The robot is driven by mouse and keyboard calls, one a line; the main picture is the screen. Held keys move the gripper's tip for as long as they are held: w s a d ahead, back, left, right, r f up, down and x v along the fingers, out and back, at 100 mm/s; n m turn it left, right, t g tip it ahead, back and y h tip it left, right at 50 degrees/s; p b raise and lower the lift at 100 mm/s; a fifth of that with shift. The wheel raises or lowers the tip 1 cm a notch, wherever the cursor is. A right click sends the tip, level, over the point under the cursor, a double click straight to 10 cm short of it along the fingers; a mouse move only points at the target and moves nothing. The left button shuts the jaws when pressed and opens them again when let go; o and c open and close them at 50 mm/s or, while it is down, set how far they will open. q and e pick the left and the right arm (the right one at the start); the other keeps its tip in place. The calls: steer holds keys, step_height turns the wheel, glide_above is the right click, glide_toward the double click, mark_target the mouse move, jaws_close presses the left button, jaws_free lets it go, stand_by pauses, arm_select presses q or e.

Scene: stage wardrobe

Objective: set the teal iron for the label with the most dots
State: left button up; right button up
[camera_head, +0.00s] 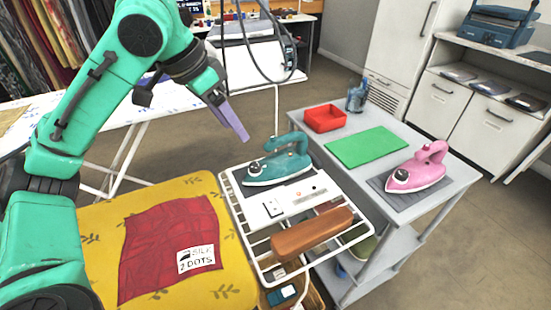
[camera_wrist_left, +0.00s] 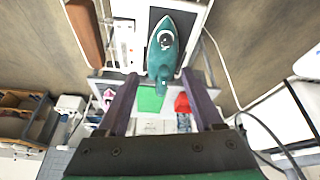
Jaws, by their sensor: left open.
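The teal iron (camera_head: 278,162) rests on a dark pad at the far end of a white wire rack, with a dial on its body. It shows from above in the left wrist view (camera_wrist_left: 162,50), with its dial visible. A red cloth (camera_head: 168,248) lies on the yellow ironing board and bears a white label (camera_head: 198,258) reading "SILK 2 DOTS". No other label is legible. My left gripper (camera_head: 193,120) is open and empty, above and to the left of the iron, touching nothing. My right gripper is not in view.
A white switch panel (camera_head: 300,197) and a brown wooden block (camera_head: 312,231) lie on the rack (camera_head: 262,262). The grey cart (camera_head: 455,170) holds a pink iron (camera_head: 420,168), a green mat (camera_head: 367,147), a red tray (camera_head: 325,118) and a blue bottle-like object (camera_head: 357,96).

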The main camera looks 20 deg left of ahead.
arm_select(q)
steer(key=a, duration=0.1)
steer(key=b, duration=0.3)
glide_toward(254, 165)
steer(key=shift+y, duration=0.3)
steer(key=x, duration=0.8)
steer(key=shift+s+d+r, duration=0.1)
steer(key=shift+d, duration=0.15)
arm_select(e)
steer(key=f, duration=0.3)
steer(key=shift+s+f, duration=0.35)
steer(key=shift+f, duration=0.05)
arm_select(q)
jaws_close()
steer(key=m+p, duration=0.1)
steer(key=p, duration=0.3)
steer(key=r+m+h+p, duration=0.1)
steer(key=m+p, duration=0.1)
steer(key=p, duration=0.2)
steer(key=shift+a+m+g, duration=0.1)
steer(key=shift+m+g, duration=0.2)
steer(key=shift+g, duration=0.1)
steer(key=shift+f+p, duration=0.2)
steer(key=shift+p, duration=0.15)
steer(key=shift+f+m, duration=0.25)
steer(key=shift+m, duration=0.05)
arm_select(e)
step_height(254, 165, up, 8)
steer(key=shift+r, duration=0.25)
